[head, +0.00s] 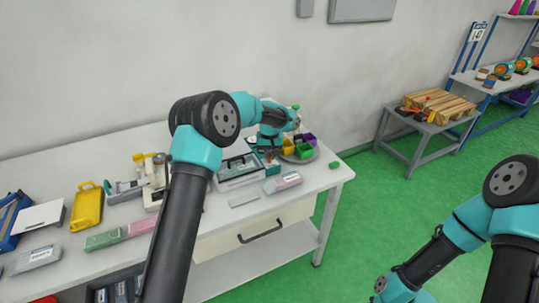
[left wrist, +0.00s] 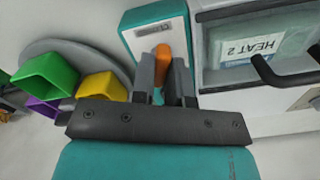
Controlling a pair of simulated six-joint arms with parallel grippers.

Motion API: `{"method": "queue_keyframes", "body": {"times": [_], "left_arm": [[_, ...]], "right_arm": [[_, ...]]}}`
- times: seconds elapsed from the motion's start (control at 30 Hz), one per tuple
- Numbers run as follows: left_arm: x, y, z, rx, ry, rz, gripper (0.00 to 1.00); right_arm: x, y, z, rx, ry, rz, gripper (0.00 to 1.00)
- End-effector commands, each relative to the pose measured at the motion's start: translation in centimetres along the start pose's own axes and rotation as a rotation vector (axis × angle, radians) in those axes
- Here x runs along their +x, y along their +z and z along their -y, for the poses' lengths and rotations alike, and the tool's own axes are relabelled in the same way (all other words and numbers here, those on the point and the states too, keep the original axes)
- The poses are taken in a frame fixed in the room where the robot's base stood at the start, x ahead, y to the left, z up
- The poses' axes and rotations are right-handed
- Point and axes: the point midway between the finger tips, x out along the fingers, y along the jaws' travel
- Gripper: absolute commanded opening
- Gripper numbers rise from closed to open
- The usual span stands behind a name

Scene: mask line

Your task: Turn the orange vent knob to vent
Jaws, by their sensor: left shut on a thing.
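The orange vent knob (left wrist: 163,62) stands on a teal and white unit (left wrist: 158,22) in the left wrist view. My left gripper (left wrist: 162,78) has its grey fingers on either side of the knob and is shut on it; the fingers hide part of it. In the head view my left gripper (head: 268,150) reaches down to the same teal and white unit (head: 272,168) near the table's right end. The knob is too small there to read its setting. My right arm shows at the lower right of the head view, but its gripper is out of view.
On the other side, a round grey plate holds a green bin (left wrist: 48,75) and a yellow bin (left wrist: 102,86). A pink and grey pack (head: 283,182) lies in front on the white table (head: 310,190).

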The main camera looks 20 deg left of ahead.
Motion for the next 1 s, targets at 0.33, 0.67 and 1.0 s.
{"method": "queue_keyframes", "body": {"times": [0.33,0.67,1.0], "left_arm": [[-0.06,-0.02,0.01,-0.295,0.0,-0.001,0.0],[-0.07,-0.03,0.01,-0.44,0.001,-0.001,0.0],[-0.07,-0.03,0.0,-0.46,0.001,-0.001,0.0]], "right_arm": [[0.0,0.0,0.0,0.0,0.0,0.0,0.43],[0.0,0.0,0.0,0.0,0.0,0.0,0.43],[0.0,0.0,0.0,0.0,0.0,0.0,0.43]]}}
